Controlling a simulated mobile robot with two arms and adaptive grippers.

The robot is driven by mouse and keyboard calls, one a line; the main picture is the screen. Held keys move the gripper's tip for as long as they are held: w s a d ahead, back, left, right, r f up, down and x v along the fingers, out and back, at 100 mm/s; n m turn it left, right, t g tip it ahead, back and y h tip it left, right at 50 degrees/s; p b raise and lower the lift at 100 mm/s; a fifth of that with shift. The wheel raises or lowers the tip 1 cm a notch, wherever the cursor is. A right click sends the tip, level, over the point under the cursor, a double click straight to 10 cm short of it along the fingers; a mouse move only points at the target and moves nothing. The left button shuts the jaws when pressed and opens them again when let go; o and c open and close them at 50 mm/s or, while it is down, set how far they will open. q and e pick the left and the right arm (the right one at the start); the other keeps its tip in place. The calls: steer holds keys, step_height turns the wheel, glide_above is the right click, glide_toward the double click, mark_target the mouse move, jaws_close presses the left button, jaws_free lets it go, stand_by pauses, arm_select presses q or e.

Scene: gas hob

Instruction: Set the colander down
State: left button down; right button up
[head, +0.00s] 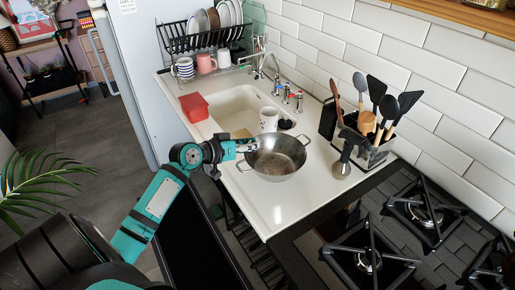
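The colander (278,160) is a grey metal bowl with two loop handles. It appears upright at the white counter by the sink, in the middle of the head view. I cannot tell whether its base touches the counter. My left gripper (253,146) comes in from the left, with its fingers at the colander's left rim, near the left handle. The fingers are too small to tell whether they are closed on the rim. My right gripper is not in view.
A white mug (268,119) stands just behind the colander. The sink (238,101) and a red container (194,107) lie further back. A utensil holder (366,154) is to the right. The counter's front part (280,208) is clear; the gas hob (420,215) is at lower right.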

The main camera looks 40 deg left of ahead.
mark_target(257, 150)
arm_select(q)
steer(key=w, duration=0.2)
steer(key=shift+w+d, duration=0.1)
steer(key=shift+w, duration=0.2)
steer(key=shift+w+f, duration=0.15)
steer(key=shift+f, duration=1.7)
steer(key=shift+f, duration=0.1)
steer(key=shift+f, duration=0.15)
steer(key=c, duration=1.5)
jaws_free()
